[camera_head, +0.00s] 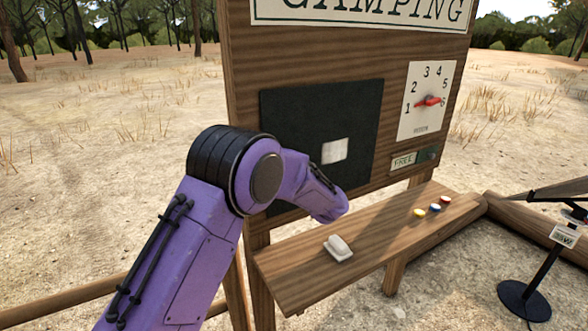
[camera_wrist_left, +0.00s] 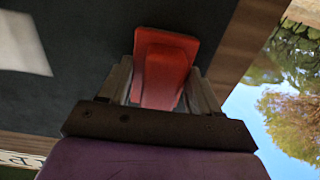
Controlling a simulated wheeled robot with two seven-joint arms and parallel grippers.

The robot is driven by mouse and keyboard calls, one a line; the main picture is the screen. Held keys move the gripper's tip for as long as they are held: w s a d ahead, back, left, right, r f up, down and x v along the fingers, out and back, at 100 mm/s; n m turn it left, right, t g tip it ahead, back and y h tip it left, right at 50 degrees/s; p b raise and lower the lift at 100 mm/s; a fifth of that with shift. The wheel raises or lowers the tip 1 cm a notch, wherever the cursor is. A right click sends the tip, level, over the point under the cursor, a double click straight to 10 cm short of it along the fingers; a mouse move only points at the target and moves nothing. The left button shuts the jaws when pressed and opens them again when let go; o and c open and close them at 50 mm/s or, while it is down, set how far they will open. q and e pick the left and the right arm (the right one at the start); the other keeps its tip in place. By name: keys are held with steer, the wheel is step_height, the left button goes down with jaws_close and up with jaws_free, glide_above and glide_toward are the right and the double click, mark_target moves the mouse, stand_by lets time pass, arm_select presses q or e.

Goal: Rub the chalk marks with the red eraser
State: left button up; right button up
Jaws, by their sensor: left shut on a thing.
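The red eraser (camera_wrist_left: 165,60) is held between the fingers of my left gripper (camera_wrist_left: 165,85) in the left wrist view, facing the dark chalkboard (camera_head: 285,115). I cannot tell whether it touches the board. A pale, square chalk patch (camera_head: 334,151) is on the right part of the board in the head view. It also shows at the upper left of the left wrist view (camera_wrist_left: 22,43), apart from the eraser. In the head view my purple left arm hides the gripper and eraser along with the lower left of the board. My right gripper is not in view.
A wooden shelf (camera_head: 300,290) juts out below the board, with a white block-like object (camera_head: 338,247) and several small coloured pieces on it. A dial (camera_head: 428,102) with a red pointer and a FREE sign (camera_head: 404,161) are right of the board. A black stand (camera_head: 540,275) is at right.

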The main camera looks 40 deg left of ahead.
arm_select(q)
steer(key=shift+s+a, duration=0.3)
steer(key=shift+s, duration=0.3)
steer(key=shift+s+a, duration=0.25)
steer(key=shift+s, duration=0.3)
steer(key=shift+d, duration=0.1)
steer(key=shift+v, duration=2.85)
steer(key=v, duration=0.3)
steer(key=shift+d, duration=0.1)
steer(key=shift+f, duration=0.15)
